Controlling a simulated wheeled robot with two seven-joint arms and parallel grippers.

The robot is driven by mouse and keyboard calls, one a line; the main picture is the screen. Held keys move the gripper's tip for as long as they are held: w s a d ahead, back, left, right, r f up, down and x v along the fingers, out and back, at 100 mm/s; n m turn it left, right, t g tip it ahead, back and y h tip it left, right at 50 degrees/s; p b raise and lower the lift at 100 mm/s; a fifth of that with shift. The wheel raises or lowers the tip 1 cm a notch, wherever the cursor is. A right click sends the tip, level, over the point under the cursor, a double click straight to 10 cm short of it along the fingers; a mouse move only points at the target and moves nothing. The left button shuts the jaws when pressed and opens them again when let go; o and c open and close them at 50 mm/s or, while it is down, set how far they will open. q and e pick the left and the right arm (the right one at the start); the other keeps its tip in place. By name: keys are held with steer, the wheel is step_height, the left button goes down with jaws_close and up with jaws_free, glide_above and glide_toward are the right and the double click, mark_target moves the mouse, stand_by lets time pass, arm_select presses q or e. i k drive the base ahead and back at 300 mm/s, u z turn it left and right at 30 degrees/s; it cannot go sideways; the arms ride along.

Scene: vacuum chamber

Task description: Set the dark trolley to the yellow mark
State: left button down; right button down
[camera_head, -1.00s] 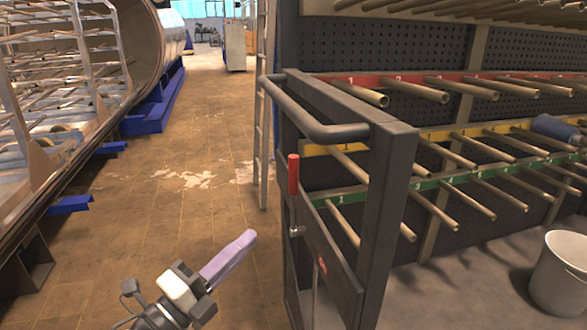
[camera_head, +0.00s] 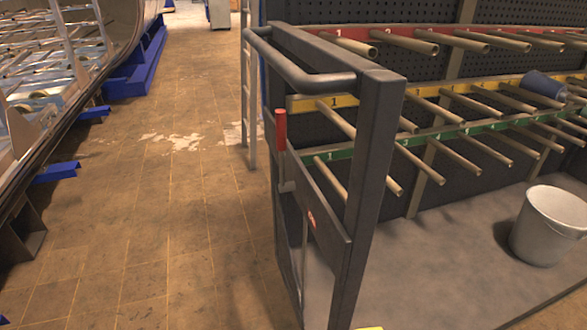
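The dark trolley (camera_head: 362,165) stands upright in the middle of the head view. Its near end is a dark grey frame with a bent tube handle (camera_head: 300,68) at the top and a red-gripped lever (camera_head: 281,130) on the left side. Its lower end runs out of the bottom of the picture. A small sliver of yellow (camera_head: 368,328) shows at the bottom edge, right of the frame; I cannot tell whether it is the yellow mark. Neither of my grippers is in view, and nothing is seen touching the handle.
Rows of pegs on red, yellow and green numbered strips (camera_head: 345,101) fill the right. A white bucket (camera_head: 548,228) stands on a grey surface there. A ladder (camera_head: 249,100) is behind the frame. A large chamber with blue supports (camera_head: 135,72) lies left. The brown tiled floor between is clear.

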mark_target(413, 152)
steer(key=z, duration=0.05)
steer(key=k, duration=0.4)
steer(key=z, duration=0.95)
steer(key=i, duration=0.95)
steer(key=u, duration=0.9)
